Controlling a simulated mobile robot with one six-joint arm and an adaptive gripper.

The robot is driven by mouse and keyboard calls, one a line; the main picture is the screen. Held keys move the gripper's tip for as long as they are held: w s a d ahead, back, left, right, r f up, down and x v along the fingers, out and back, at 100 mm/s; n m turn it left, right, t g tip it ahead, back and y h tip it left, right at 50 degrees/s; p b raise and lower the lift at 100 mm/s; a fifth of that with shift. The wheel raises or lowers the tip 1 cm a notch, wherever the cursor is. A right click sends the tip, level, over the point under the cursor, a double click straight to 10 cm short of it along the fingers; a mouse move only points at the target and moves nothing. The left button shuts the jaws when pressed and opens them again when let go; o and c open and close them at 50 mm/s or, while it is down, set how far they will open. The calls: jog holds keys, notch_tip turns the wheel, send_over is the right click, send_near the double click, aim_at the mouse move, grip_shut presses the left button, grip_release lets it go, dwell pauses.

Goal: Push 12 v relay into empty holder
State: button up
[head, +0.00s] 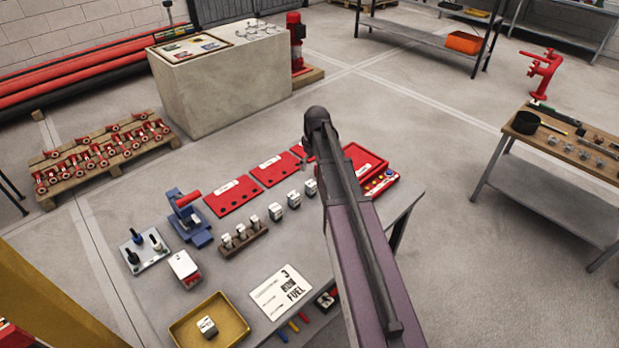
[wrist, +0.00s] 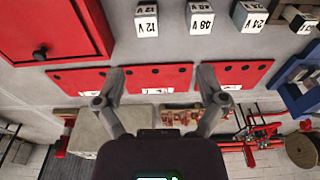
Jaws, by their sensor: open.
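Part of the holder shows at the wrist view's right edge (wrist: 292,13). My gripper (wrist: 160,74) is open and empty, with the red plates beyond its fingers, apart from the relay.
The 48 V relay (wrist: 200,18) and 24 V relay (wrist: 250,16) stand between the 12 V relay and the holder. Red plates (head: 232,196) lie behind the row. A blue press (head: 188,216), yellow tray (head: 211,325) and white card (head: 281,292) are on the table.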

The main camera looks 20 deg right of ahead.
aim_at(311, 183)
jog(key=shift+w+d+r, duration=0.35)
jog(key=shift+w+d, duration=0.2)
jog(key=shift+w, duration=0.25)
jog(key=shift+f, duration=0.15)
jog(key=f+b, duration=0.5)
jog(key=w+f+b, duration=0.1)
jog(key=f+b, duration=0.2)
jog(key=shift+a+f, duration=0.15)
jog(key=shift+a, duration=0.05)
dwell(0.5)
jog(key=shift+w+d+f+b, duration=0.1)
jog(key=shift+w+f+b, duration=0.05)
jog(key=shift+f+b, duration=1.2)
jog(key=shift+w+d+f+b, duration=0.1)
jog(key=shift+w+f+b, duration=0.05)
jog(key=shift+f+b, duration=1.2)
jog(key=shift+r, duration=0.1)
